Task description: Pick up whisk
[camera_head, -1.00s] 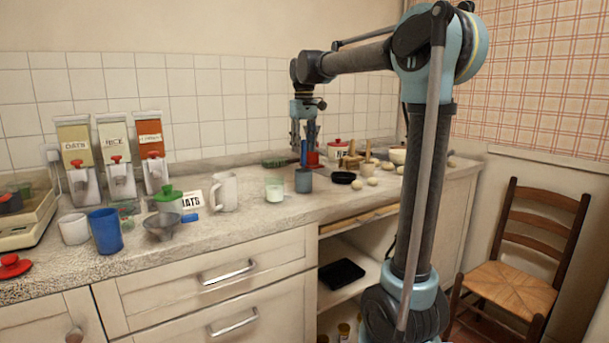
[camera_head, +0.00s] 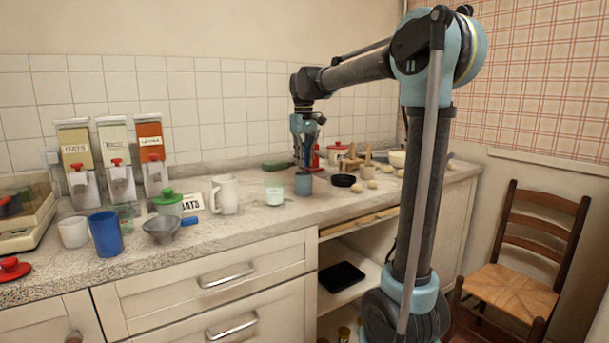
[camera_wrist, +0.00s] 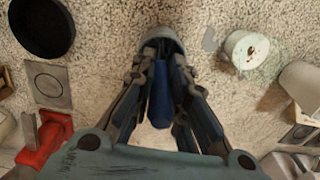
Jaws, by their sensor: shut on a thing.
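My gripper (camera_head: 308,162) is low over the counter at the grey-blue cup (camera_head: 303,184). In the wrist view its fingers (camera_wrist: 160,75) are shut on a dark blue handle (camera_wrist: 160,98), which appears to be the whisk's. The cup also shows in the wrist view (camera_wrist: 152,36), at the handle's far end. The whisk's wire head is not visible, and I cannot tell whether it is inside the cup. In the head view my fingers mostly hide the handle.
A white-filled glass (camera_head: 274,196) and a white mug (camera_head: 225,195) stand left of the cup. A black dish (camera_head: 343,181) lies to its right, with several pale round items beyond. A red object (camera_wrist: 45,140) is close to my gripper.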

